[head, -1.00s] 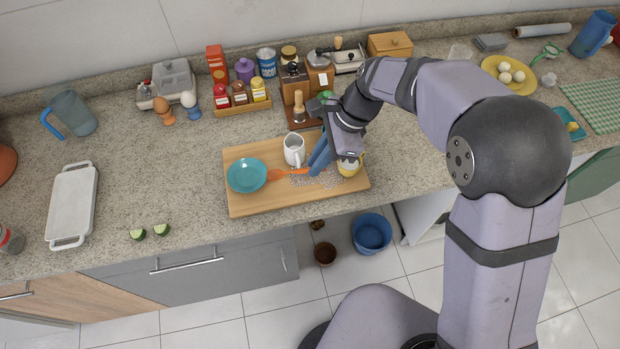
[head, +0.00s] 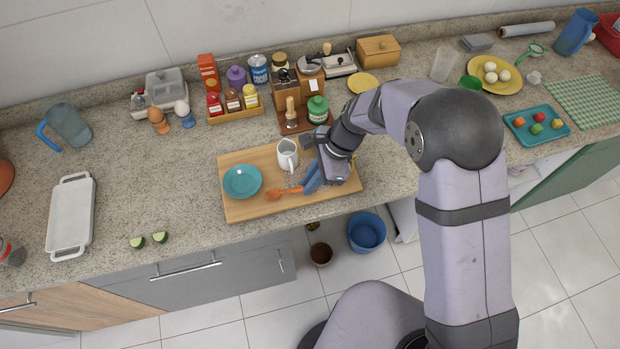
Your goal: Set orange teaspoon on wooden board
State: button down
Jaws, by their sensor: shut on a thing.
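My gripper (head: 306,188), with blue fingers, is shut on the teaspoon's handle end over the middle of the board. The fingers hide the end of the handle. I cannot tell whether the spoon touches the board or hangs just above it.
A white pitcher (head: 288,155) stands on the board close behind the spoon and fingers. A grinder and a green-labelled jar (head: 318,109) stand behind the board.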

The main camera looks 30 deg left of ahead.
jog(key=shift+f, duration=0.15)
jog(key=c, duration=1.8)
grip_release()
jog(key=shift+f+b, duration=0.1)
jog(key=shift+b, duration=0.25)
jog(key=b+v, duration=0.3)
jog(key=v, duration=0.4)
jog(key=shift+d+r, duration=0.2)
